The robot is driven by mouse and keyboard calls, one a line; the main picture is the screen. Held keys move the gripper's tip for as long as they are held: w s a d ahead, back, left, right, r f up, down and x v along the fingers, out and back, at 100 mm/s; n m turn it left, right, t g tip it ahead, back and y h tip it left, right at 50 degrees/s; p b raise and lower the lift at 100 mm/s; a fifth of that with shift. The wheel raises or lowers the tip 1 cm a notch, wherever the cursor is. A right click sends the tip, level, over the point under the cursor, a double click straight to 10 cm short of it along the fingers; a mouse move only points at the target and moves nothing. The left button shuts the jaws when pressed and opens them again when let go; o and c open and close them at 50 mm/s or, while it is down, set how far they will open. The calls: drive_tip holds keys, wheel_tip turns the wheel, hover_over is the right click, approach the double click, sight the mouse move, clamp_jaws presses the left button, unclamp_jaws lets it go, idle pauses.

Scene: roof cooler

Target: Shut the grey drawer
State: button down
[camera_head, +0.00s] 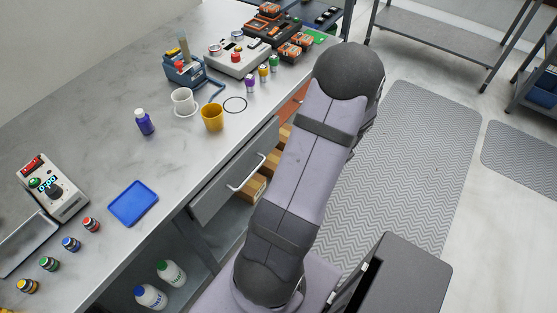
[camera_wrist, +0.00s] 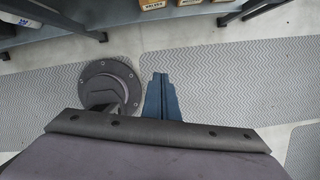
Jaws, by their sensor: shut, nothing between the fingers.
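The grey drawer (camera_head: 218,184), with a pale bar handle (camera_head: 246,172), is under the front edge of the bench in the head view. I cannot tell how far it stands out. My arm crosses the view just to its right and covers the part around its right end. My gripper is hidden in the head view. In the wrist view my gripper (camera_wrist: 160,96) shows as narrow blue-grey fingers, shut and empty, above the patterned floor mat. The drawer is not clearly seen in the wrist view.
The bench (camera_head: 185,130) holds a white mug (camera_head: 183,101), a yellow cup (camera_head: 212,118), a purple bottle (camera_head: 145,122) and a blue tray (camera_head: 134,204). Brown boxes (camera_head: 254,188) sit below the drawer. A floor mat (camera_head: 415,160) lies right of my arm, with metal shelving (camera_head: 440,35) behind.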

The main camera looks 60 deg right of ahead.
drive_tip(key=s+a+f+m+t+b, duration=0.1)
drive_tip(key=s+f+m+b, duration=0.1)
drive_tip(key=s+f+b, duration=0.35)
drive_tip(key=s+f+m+t+b, duration=0.1)
drive_tip(key=s+f+m+b, duration=0.1)
drive_tip(key=f+b, duration=0.5)
drive_tip(key=s+a+f+m+t+b, duration=0.1)
drive_tip(key=s+f+m+b, duration=0.15)
drive_tip(key=f+b, duration=0.4)
drive_tip(key=w+r+n+t+p, duration=0.1)
drive_tip(key=w+r+n+t, duration=0.4)
drive_tip(key=r, duration=0.5)
drive_tip(key=w+r+n+t, duration=0.4)
drive_tip(key=w+r+t, duration=0.2)
drive_tip(key=r, duration=0.3)
drive_tip(key=shift+w+a+r+n+t+p, duration=0.2)
drive_tip(key=shift+r+n+t+p, duration=0.2)
drive_tip(key=shift+t, duration=0.3)
drive_tip(key=shift+w, duration=0.1)
